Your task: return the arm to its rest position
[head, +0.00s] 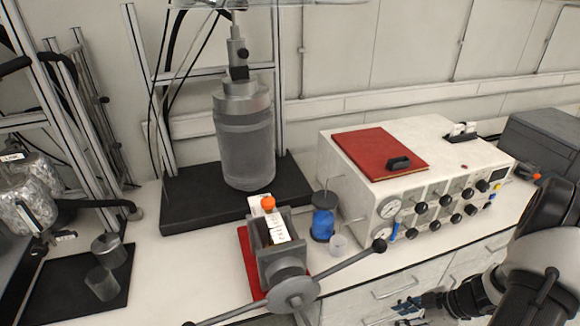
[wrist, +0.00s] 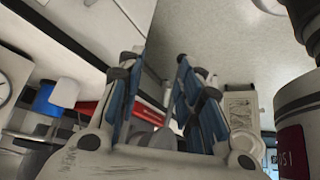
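My arm enters the head view at the right edge and reaches down in front of the bench. My gripper (head: 412,303) is low in that view, before the drawer fronts and below the white control box. In the wrist view, the two blue-padded fingers of my gripper (wrist: 155,65) stand apart with a clear gap. I see nothing held between them. The fingertips touch nothing that I can make out.
The control box (head: 350,205) with dials and knobs stands on the bench. A vise-like clamp (head: 282,268) with long handles juts over the front edge, left of my gripper. A glass reactor (head: 245,150) stands behind. The floor beside the drawers (head: 400,285) looks clear.

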